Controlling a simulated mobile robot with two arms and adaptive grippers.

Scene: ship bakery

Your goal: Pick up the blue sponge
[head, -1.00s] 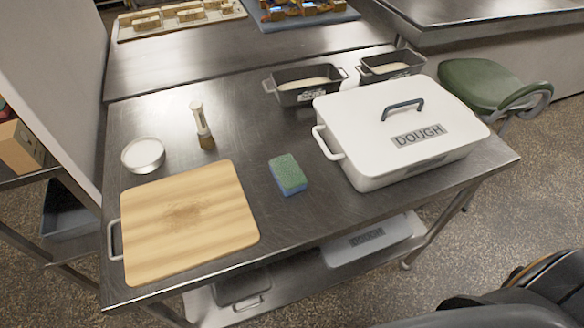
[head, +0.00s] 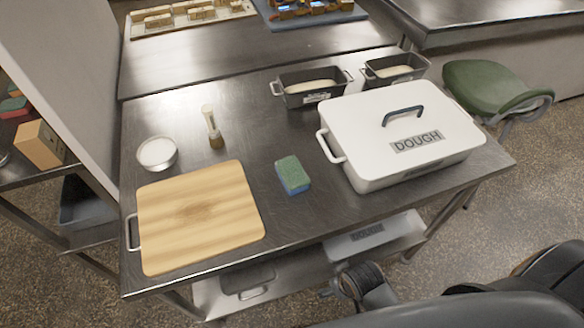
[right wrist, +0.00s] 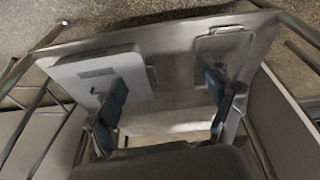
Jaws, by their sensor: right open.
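The blue sponge (head: 293,175), with a green top, lies flat on the steel table (head: 240,120) in the head view, between the wooden board and the white dough box. Nothing touches it. My right gripper (head: 352,280) shows low in the head view, in front of the table's front edge and below its top, well apart from the sponge. In the right wrist view my right gripper (right wrist: 165,88) has its two dark fingers spread, with nothing between them. The sponge cannot be made out in that view. My left gripper is not in view.
The wooden board (head: 200,215) lies left of the sponge; the white dough box (head: 400,140) stands to its right. A bowl (head: 157,153), a brush (head: 212,128) and two loaf pans (head: 310,87) stand behind. A lower shelf (head: 305,262) holds containers. A green chair (head: 490,90) stands right.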

